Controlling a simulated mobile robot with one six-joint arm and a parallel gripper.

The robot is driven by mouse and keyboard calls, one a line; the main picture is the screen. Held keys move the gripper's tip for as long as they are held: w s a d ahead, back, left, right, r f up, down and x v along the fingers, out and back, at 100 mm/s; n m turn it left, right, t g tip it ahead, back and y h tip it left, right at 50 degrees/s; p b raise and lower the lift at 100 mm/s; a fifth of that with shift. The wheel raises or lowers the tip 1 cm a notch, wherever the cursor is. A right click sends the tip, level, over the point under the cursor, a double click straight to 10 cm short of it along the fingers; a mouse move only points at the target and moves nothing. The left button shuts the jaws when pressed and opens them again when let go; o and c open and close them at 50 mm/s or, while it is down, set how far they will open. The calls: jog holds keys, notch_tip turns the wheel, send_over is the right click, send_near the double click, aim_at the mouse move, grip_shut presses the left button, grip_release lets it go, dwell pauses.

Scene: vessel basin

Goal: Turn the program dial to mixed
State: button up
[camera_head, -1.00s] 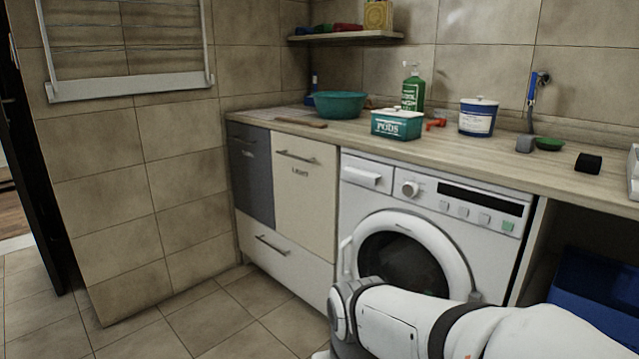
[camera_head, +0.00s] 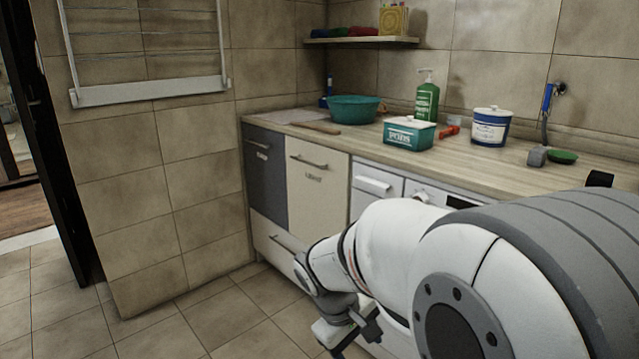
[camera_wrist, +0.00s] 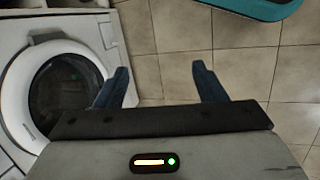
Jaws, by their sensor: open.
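The washing machine (camera_head: 378,184) stands under the counter, mostly hidden behind my arm in the head view. Its program dial shows only as a small sliver (camera_head: 421,198) at the arm's upper edge, and its setting cannot be read. My gripper (camera_head: 348,334) is low in front of the machine, well below the dial. In the wrist view my gripper (camera_wrist: 160,72) is open and empty, its two dark blue fingers apart above the tiled floor. The machine's round door (camera_wrist: 65,97) is left of the fingers there, and the dial cannot be made out.
The wooden counter (camera_head: 350,146) carries a teal bowl (camera_head: 354,109), a pods box (camera_head: 409,134), a green bottle (camera_head: 427,101) and a blue-white tub (camera_head: 490,127). A cabinet (camera_head: 317,184) adjoins the machine. A teal object (camera_wrist: 250,8) edges the wrist view. Floor (camera_head: 190,310) at left is clear.

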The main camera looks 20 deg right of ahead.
jog(key=w+d+r+n+h+p, duration=0.5)
jog(key=w+d+p, duration=0.2)
jog(key=w+d, duration=0.25)
jog(key=w+d+r+n+h+p, duration=0.4)
jog(key=w+d+r+n+p, duration=0.15)
jog(key=w+d+p, duration=0.35)
jog(key=w+d+f+n+t+h+p, duration=0.1)
jog(key=w+d+n+t+h+p, duration=0.3)
jog(key=w+d, duration=1)
jog(key=d+n+t+p, duration=0.1)
jog(key=n+t+p, duration=0.1)
jog(key=n+p, duration=0.2)
jog(key=shift+f+n+t, duration=0.3)
jog(key=shift+n, duration=0.65)
jog(key=shift+w, duration=0.1)
jog(key=c, duration=1)
